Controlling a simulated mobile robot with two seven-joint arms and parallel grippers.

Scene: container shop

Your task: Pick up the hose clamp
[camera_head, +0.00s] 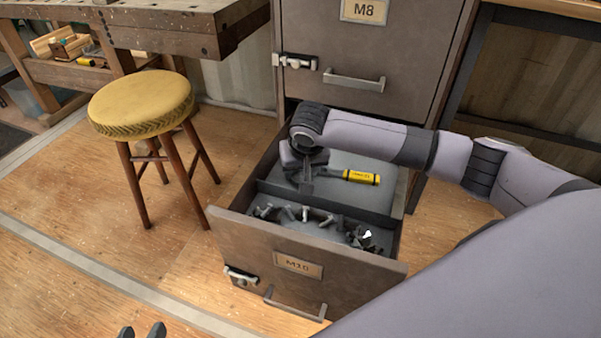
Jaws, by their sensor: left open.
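A drawer labelled M10 (235,232) stands open below the M8 drawer. Several grey metal pieces lie in its front compartment. A shiny metal piece (366,235) at that compartment's right end may be the hose clamp, but it is too small to tell. My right gripper (306,188) hangs over the rear compartment, pointing down, left of a yellow-and-black handle (361,177); whether its fingers are open is unclear. My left gripper (142,331) shows only as two separated dark fingertips at the bottom edge, open, over the floor and away from the drawer.
A stool with a yellow seat (142,101) stands left of the drawer. A wooden workbench (170,22) is at the upper left. The closed M8 drawer (420,75) rises behind the open one. My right arm crosses the right side.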

